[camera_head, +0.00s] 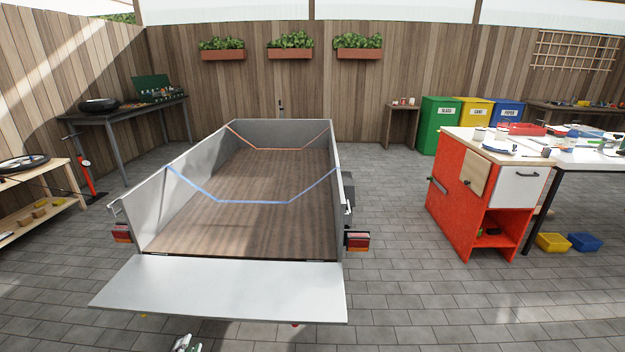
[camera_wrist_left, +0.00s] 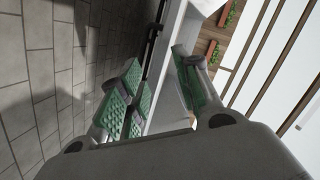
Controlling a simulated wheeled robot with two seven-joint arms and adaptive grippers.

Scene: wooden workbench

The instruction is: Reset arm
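My left gripper (camera_head: 184,343) shows only as a small part at the bottom edge of the head view, in front of the trailer's lowered tailgate. In the left wrist view the left gripper (camera_wrist_left: 160,82) has its green-padded fingers apart, with nothing between them. The trailer (camera_head: 230,205) stands in the middle of the head view. Its tailgate (camera_head: 225,290) is folded down toward me. My right gripper is in neither view.
A blue strap (camera_head: 250,202) and an orange strap (camera_head: 280,149) cross the trailer bed. A red cabinet with a workbench (camera_head: 460,200) stands at right. A wooden shelf (camera_head: 40,200) stands at left. Paved floor (camera_head: 400,300) is clear between the trailer and cabinet.

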